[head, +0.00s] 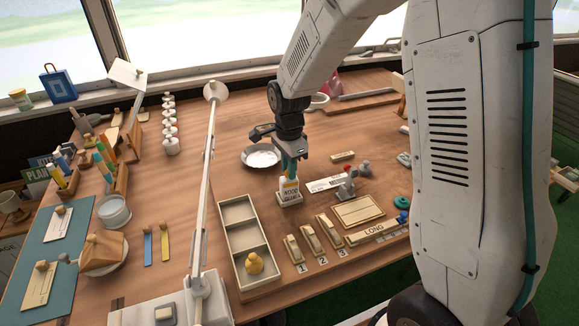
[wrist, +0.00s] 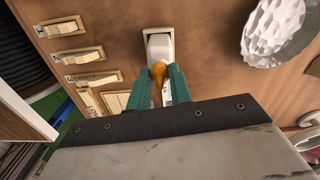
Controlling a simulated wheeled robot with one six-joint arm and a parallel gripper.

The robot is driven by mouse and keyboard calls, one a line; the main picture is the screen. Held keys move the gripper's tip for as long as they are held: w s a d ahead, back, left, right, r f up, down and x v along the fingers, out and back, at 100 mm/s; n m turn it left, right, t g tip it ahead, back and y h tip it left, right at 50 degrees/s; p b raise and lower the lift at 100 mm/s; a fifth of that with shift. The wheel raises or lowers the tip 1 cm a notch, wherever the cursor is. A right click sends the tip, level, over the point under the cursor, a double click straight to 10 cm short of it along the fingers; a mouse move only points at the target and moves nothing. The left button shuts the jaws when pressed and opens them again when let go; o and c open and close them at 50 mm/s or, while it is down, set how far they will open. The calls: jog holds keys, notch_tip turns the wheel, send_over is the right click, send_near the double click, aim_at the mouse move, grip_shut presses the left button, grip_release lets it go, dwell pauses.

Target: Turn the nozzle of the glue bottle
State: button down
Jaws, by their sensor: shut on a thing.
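My gripper (head: 290,170) is over the bottle's top, pointing down. In the wrist view the green fingers of my gripper (wrist: 159,80) are on both sides of the nozzle and shut on it. In the head view the fingers hide most of the nozzle.
A white crumpled dish (head: 261,156) is behind the bottle. A small red-and-grey tool (head: 347,185) is at the right. A white lamp arm (head: 205,190) rises at the left.

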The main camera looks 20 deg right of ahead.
jog(key=c, duration=1.3)
grip_release()
jog(key=shift+o, duration=0.2)
jog(key=shift+r, duration=0.1)
notch_tip(320, 180, up, 8)
jog(key=shift+f, duration=0.2)
